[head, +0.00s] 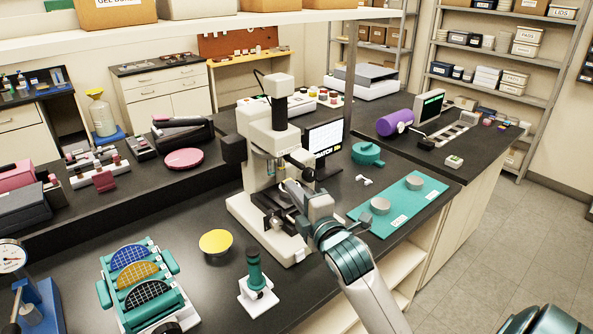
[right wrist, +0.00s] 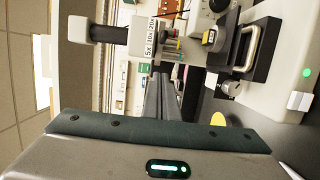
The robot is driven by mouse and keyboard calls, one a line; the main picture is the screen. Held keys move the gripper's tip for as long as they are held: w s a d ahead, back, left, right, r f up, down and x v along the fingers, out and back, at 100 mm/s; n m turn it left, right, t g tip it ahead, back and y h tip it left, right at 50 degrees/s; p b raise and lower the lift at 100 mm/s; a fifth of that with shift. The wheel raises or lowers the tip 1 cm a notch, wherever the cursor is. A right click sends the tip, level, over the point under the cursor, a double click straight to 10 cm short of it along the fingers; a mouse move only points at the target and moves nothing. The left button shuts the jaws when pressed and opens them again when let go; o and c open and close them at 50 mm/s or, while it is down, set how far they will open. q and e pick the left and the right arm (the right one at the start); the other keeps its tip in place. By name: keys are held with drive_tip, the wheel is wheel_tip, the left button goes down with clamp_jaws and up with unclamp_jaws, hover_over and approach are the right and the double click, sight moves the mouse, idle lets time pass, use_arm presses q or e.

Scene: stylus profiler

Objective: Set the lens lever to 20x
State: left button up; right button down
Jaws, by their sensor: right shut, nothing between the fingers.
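The stylus profiler (head: 255,170) stands on the dark bench, a cream body with a black tube under a pale cap. In the right wrist view, turned on its side, it shows a 5X 10X 20X label (right wrist: 150,36) beside a row of small coloured lens parts (right wrist: 172,47). I cannot clearly pick out the lens lever or its setting. My right gripper (head: 288,187) is at the front right of the profiler, below its head. Its dark fingers (right wrist: 164,78) are shut and empty, pointing toward the label area; contact cannot be told. My left gripper is not in view.
The profiler's stage (right wrist: 255,48) lies close to the right fingers. A teal mat (head: 400,204) with grey pucks is right of the profiler.

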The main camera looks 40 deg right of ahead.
drive_tip(key=w+d+p, duration=0.3)
drive_tip(key=w+d, duration=0.2)
drive_tip(key=w, duration=0.1)
drive_tip(key=shift+p, duration=0.3)
drive_tip(key=shift+w, duration=0.1)
idle(0.3)
